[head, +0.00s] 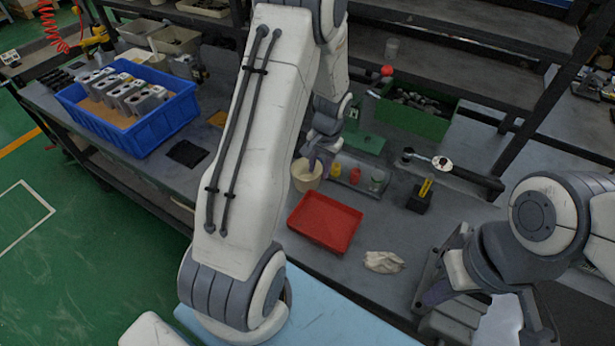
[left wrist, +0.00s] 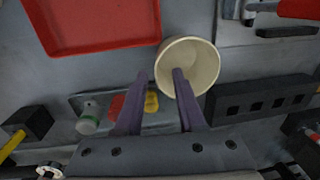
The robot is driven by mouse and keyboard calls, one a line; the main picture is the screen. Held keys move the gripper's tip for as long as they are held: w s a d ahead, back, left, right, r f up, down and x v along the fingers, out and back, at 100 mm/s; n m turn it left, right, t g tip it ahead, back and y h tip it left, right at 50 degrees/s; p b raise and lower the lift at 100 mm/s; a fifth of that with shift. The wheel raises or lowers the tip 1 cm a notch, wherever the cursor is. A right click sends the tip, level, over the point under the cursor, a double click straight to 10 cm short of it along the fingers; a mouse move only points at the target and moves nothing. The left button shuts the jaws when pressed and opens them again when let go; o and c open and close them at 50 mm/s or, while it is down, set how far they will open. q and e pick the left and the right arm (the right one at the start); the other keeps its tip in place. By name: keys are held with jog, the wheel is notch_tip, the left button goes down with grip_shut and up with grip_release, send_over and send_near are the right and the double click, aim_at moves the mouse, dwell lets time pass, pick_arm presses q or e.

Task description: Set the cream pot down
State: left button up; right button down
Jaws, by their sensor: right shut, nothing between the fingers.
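The cream pot (head: 306,175) stands upright on the grey bench, behind the red tray's left corner. In the left wrist view the pot (left wrist: 199,58) shows its open mouth and looks empty. My left gripper (head: 318,160) is at the pot's rim in the head view. In the left wrist view its purple fingers (left wrist: 160,74) are apart, one over the pot's mouth and one outside its wall, with gaps showing beside the wall. My right gripper (head: 436,293) is low at the right, away from the pot, shut and empty.
A red tray (head: 325,222) lies in front of the pot. Small red, yellow and green-capped containers (head: 356,176) stand just right of it. A blue crate (head: 140,133) of metal blocks is at the left. Bare bench lies between cloth and black holder (head: 418,201).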

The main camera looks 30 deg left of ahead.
aim_at(316, 188)
pick_arm(q)
jog(key=f, duration=0.3)
jog(key=f+p, duration=0.1)
jog(key=f, duration=0.2)
jog(key=shift+s+a+f, duration=0.15)
jog(key=shift+a+f, duration=0.05)
grip_shut()
dwell(1.3)
